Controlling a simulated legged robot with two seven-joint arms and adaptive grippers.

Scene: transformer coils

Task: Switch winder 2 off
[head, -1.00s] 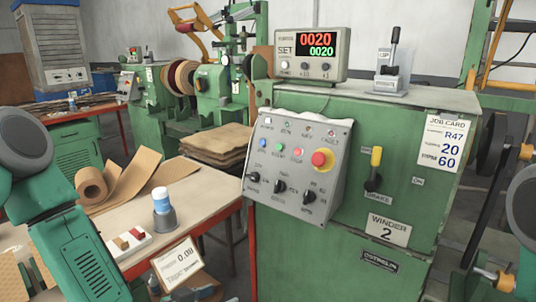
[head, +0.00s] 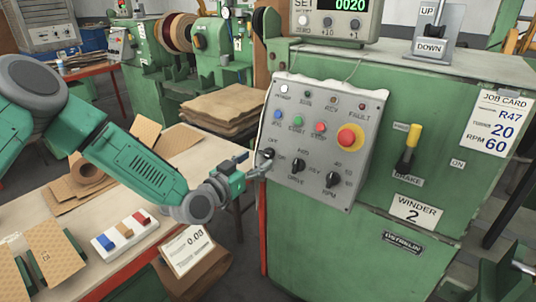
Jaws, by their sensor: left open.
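Winder 2 is the green machine (head: 330,240) with the "WINDER 2" plate (head: 415,210). Its grey control panel (head: 318,195) has a row of lamps, with the power lamp (head: 284,88) looking white. Below are blue, green and red buttons and a red mushroom button (head: 349,138) on yellow. Three black rotary knobs run along the bottom: the left knob (head: 268,154) near "OFF", the drive knob (head: 298,165) and the rpm knob (head: 332,179). My left gripper (head: 256,166) is open at the panel's left edge, close to the left knob; contact cannot be told. My right gripper is out of view.
A yellow-handled brake lever (head: 412,140) stands right of the panel. A counter display (head: 335,20) and an up/down lever (head: 428,35) are on top. The bench (head: 200,150) at left holds brown sheets (head: 215,103) and a white tray with coloured blocks (head: 105,243).

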